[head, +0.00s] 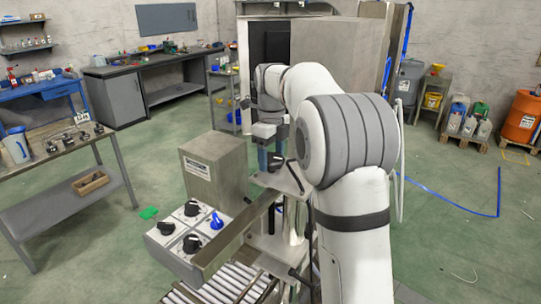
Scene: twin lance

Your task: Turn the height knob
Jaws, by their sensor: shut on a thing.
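My white arm reaches forward from the lower right, and my gripper (268,158) points down at a metal bracket on a post. The gripper is shut on a small black knob (277,161), which shows just at the right of its fingertips. The fingers and wrist hide part of the knob, so its marking cannot be read. I take it for the height knob, though no label shows there.
A grey panel (161,243) at lower left carries several black knobs and one blue knob (216,221). A metal box (213,168) stands behind it. A roller conveyor (222,284) runs below. A large steel cabinet (335,55) stands behind.

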